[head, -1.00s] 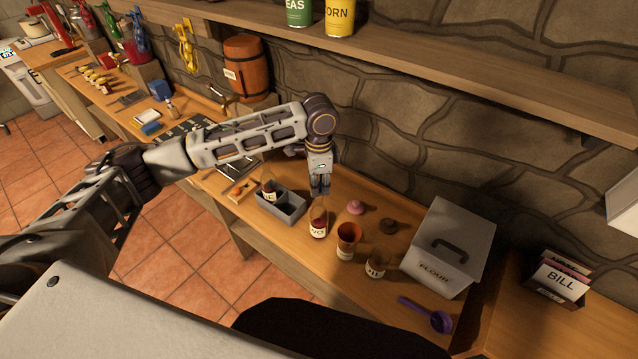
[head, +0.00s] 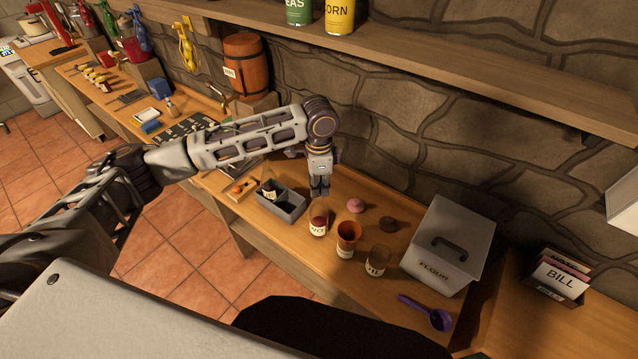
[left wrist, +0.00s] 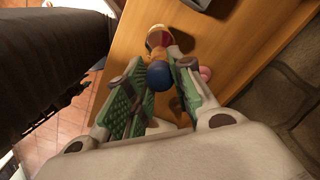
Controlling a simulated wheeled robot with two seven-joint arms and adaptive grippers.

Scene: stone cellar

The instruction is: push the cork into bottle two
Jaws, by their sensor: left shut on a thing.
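Bottle two (head: 318,222), a small clear bottle with reddish contents and a partly readable white label, stands upright on the wooden counter. My left gripper (head: 320,190) is directly above its mouth, fingers pointing down. In the left wrist view the gripper (left wrist: 162,84) is shut on a stopper with a round blue top (left wrist: 160,76), which I take for the cork. A tan part shows beyond the blue top, in line with the bottle (left wrist: 162,38). I cannot tell whether the cork touches or enters the neck. My right gripper is not in view.
A grey divided box (head: 292,208) holding a bottle stands left of bottle two. An orange cup (head: 348,236), a labelled jar (head: 376,262), a pink object (head: 355,206) and a dark brown one (head: 389,226) are close on the right. The flour bin (head: 446,250) and purple ladle (head: 428,313) are farther right.

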